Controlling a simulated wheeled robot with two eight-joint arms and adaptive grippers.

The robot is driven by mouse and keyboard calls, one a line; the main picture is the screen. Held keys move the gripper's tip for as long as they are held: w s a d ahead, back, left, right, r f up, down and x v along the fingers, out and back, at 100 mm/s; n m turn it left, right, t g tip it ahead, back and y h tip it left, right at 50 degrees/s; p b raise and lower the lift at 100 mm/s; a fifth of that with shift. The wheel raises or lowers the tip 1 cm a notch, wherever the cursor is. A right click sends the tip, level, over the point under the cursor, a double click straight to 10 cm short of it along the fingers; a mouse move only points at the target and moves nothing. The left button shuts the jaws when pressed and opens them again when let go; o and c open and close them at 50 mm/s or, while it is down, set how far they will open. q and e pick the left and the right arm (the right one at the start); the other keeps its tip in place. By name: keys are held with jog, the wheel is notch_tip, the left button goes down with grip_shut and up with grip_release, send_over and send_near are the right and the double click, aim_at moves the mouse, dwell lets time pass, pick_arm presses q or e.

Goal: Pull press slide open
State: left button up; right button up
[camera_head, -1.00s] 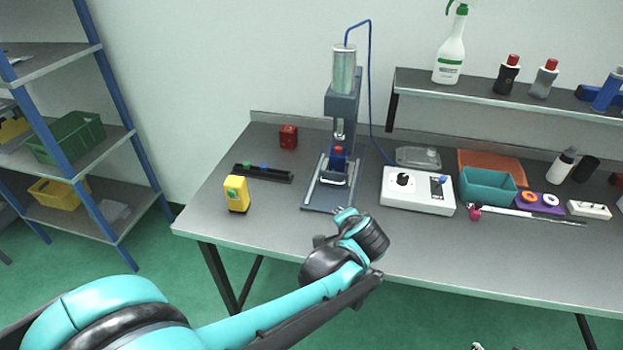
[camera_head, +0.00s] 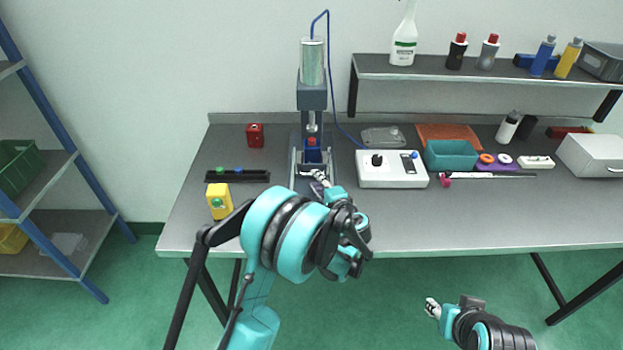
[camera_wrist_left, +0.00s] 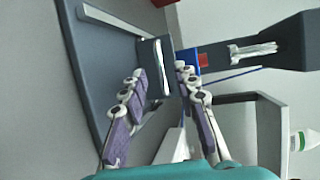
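The press (camera_head: 313,95) stands at the back of the bench, with a clear cylinder on top. Its slide carries a blue block (camera_head: 313,156) with a red piece (camera_head: 312,142) on it, under the ram. My left gripper (camera_head: 316,176) is at the front of the slide and partly covers it. In the left wrist view, the slide's pale handle (camera_wrist_left: 162,68) stands between the open fingertips (camera_wrist_left: 160,72); firm contact cannot be seen. The blue block (camera_wrist_left: 187,60) is just beyond. My right gripper (camera_head: 432,308) is low at the right, off the bench; its finger opening is unclear.
A white control box (camera_head: 391,169) stands right of the press, with a teal bin (camera_head: 450,155) beyond it. A yellow object (camera_head: 219,201), a black rail (camera_head: 237,176) and a red cube (camera_head: 255,135) are to the left. The front right of the bench is clear.

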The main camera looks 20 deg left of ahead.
pick_arm(q)
jog(key=shift+x, duration=1.7)
pick_arm(e)
jog(key=shift+f, duration=0.4)
pick_arm(q)
grip_shut()
jog(key=shift+s, duration=0.1)
